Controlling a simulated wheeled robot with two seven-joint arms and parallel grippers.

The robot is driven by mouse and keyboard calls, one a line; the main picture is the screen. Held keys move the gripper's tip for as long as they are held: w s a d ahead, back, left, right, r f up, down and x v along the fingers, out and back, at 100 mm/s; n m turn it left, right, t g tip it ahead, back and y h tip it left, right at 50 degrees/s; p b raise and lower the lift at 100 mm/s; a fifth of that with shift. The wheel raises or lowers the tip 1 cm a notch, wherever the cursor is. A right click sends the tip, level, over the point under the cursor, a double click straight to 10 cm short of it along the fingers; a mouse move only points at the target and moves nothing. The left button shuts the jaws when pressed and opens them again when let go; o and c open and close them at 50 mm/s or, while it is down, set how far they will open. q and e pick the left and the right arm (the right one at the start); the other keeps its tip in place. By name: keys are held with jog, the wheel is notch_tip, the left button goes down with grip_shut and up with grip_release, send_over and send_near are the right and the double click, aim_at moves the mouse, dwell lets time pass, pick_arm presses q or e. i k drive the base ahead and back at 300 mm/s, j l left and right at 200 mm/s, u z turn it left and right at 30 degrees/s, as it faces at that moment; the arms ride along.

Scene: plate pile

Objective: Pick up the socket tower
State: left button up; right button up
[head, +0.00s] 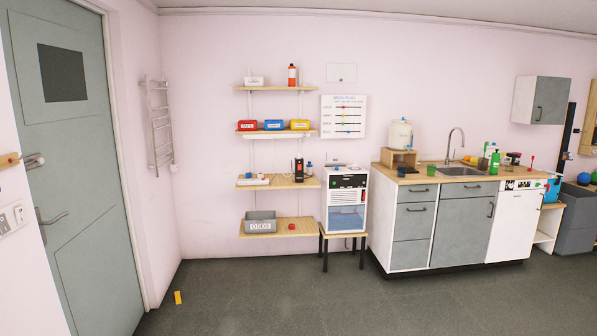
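A small dark upright block with an orange patch (299,170) stands on the third shelf from the top (252,183). It may be the socket tower, but it is too small for me to be sure. Small blue and white items (309,169) stand just to its right. A flat white object (254,178) lies to its left on the same shelf. Neither of my grippers is in view.
A white cabinet (347,182) on a dark-legged stand is right of the shelves. The counter with a sink (462,171) stands further right. A grey door (75,180) is at left. A yellow object (178,297) lies on the otherwise clear floor (280,300) before the shelves.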

aim_at(298, 174)
jog(key=i+j, duration=0.15)
jog(key=i, duration=0.35)
jog(key=i+j+z, duration=0.1)
jog(key=i, duration=0.45)
jog(key=i+j, duration=0.25)
jog(key=i, duration=0.25)
jog(key=i+j, duration=0.2)
jog(key=i, duration=0.3)
jog(key=i+j+z, duration=0.1)
jog(key=i, duration=0.4)
jog(key=i+j, duration=0.3)
jog(key=i, duration=0.2)
jog(key=i+j+z, duration=0.1)
jog(key=i+j, duration=0.15)
jog(key=i, duration=0.25)
jog(key=i+l+u, duration=0.1)
jog(key=i, duration=0.3)
jog(key=i+l, duration=0.2)
jog(key=i, duration=0.25)
jog(key=i+l+u, duration=0.15)
jog(key=i, duration=0.25)
